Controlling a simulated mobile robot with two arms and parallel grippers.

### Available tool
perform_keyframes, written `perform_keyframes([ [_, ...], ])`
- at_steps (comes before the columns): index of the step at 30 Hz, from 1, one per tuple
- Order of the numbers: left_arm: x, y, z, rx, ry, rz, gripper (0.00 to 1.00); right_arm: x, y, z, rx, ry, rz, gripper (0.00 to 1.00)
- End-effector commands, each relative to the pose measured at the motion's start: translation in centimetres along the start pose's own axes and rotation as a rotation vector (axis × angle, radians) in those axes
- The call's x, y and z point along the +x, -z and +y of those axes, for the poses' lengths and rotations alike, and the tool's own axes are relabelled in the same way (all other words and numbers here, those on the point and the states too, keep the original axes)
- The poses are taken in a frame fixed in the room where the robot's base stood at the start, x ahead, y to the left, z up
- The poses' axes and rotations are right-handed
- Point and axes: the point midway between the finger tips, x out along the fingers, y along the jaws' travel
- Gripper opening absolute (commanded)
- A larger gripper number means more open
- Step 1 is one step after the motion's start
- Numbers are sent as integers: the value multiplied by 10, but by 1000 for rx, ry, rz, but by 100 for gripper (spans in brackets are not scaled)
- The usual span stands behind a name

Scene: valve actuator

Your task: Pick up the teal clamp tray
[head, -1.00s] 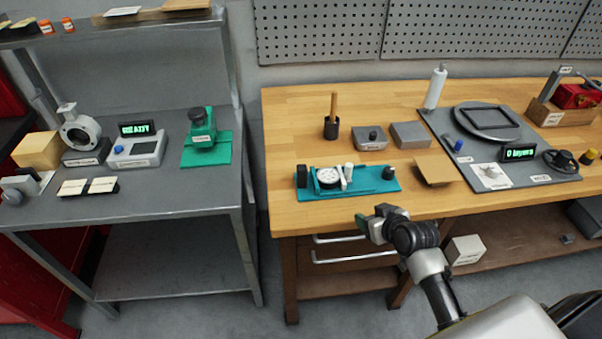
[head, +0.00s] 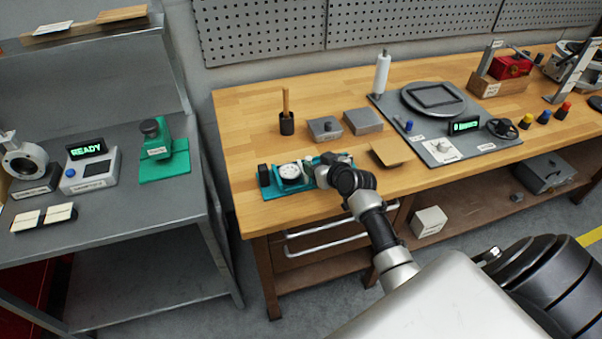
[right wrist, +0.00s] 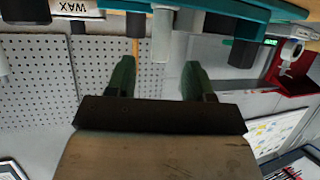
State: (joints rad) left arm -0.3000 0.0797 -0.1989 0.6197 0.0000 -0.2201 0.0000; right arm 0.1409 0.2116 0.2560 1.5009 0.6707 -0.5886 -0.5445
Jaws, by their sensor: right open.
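The teal clamp tray (head: 274,194) lies near the front edge of the wooden bench, left of its middle. It carries a white round dial (head: 290,173) and a dark block (head: 264,175) at its left end. My right gripper (head: 335,165) is at the tray's right end in the head view and hides part of it. In the right wrist view, the open, empty fingers (right wrist: 158,74) point toward the teal tray (right wrist: 245,38), which crosses the top of the picture. A gap shows between fingertips and tray. My left gripper is out of view.
A brown plate (head: 392,152), grey boxes (head: 362,122) and a dark cup with a wooden stick (head: 286,122) stand behind and right of the tray. A grey panel (head: 450,130) fills the bench further right. A grey side table (head: 110,215) stands left.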

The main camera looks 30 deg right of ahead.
Motion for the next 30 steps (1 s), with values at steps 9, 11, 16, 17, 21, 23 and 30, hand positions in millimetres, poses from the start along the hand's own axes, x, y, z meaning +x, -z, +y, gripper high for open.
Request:
perform_keyframes([
  [9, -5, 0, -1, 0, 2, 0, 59, 28, -1, 0, 2, -1, -1, 52],
  [11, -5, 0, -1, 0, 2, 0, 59, 29, -1, 0, 1, -2, 0, 52],
  [16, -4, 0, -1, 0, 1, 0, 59, 29, -1, 0, 0, -2, 0, 52],
  [17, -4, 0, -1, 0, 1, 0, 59, 29, -1, 0, 0, -2, 0, 48],
  [21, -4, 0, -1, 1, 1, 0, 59, 29, -1, 0, 0, -2, -1, 26],
  [23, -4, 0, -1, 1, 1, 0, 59, 29, -1, 0, 0, -2, -1, 17],
  [30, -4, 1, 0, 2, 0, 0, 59, 28, -1, 0, 0, -2, -1, 0],
])
